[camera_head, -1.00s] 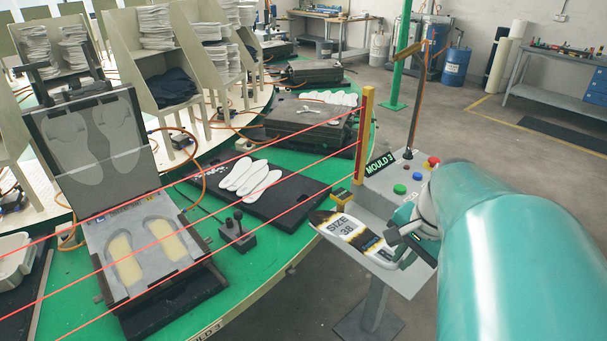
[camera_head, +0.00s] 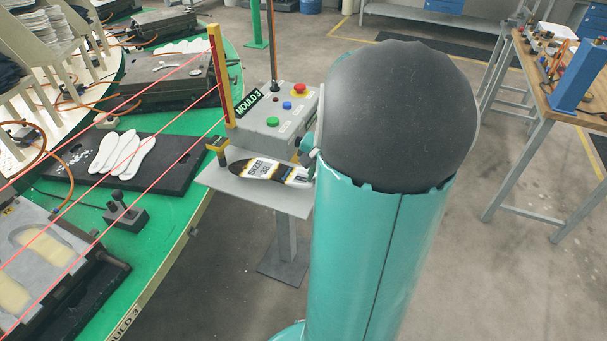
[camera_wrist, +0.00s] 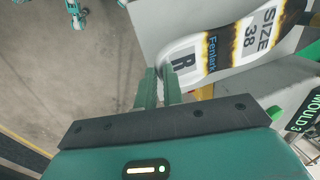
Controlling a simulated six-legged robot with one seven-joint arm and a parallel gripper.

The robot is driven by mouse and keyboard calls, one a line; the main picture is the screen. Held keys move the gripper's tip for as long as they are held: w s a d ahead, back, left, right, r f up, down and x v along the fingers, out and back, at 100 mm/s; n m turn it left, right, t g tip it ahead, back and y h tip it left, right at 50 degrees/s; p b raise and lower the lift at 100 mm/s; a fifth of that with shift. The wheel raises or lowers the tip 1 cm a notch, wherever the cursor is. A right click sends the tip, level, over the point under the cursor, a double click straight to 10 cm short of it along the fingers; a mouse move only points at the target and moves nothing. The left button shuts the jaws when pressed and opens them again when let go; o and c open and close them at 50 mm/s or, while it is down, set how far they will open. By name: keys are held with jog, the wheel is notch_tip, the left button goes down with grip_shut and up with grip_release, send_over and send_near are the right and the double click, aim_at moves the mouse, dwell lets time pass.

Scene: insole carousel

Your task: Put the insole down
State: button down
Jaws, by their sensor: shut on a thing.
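The insole (camera_head: 268,171) is dark at one end and white with black and yellow edging, printed SIZE 38. In the wrist view the insole (camera_wrist: 228,45) also shows the letter R. My gripper (camera_wrist: 160,78) is shut on its near end, with green fingers at the edge of the white part. In the head view my arm hides most of the gripper. The insole is over the grey shelf (camera_head: 228,186) of the MOULD 3 stand, roughly flat. I cannot tell whether it touches the shelf.
The control box (camera_head: 272,118) with green, blue and red buttons stands behind the insole. A yellow post (camera_head: 219,75) with red beams is to its left. White insoles (camera_head: 121,152) lie on a black board on the green carousel. A wooden workbench (camera_head: 560,80) is at right.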

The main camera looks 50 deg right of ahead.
jog(key=shift+d+f, duration=0.35)
jog(key=shift+f, duration=0.15)
jog(key=x, duration=0.3)
jog(key=shift+s+d+f, duration=0.2)
jog(key=shift+d, duration=0.05)
jog(key=c, duration=1.5)
grip_release()
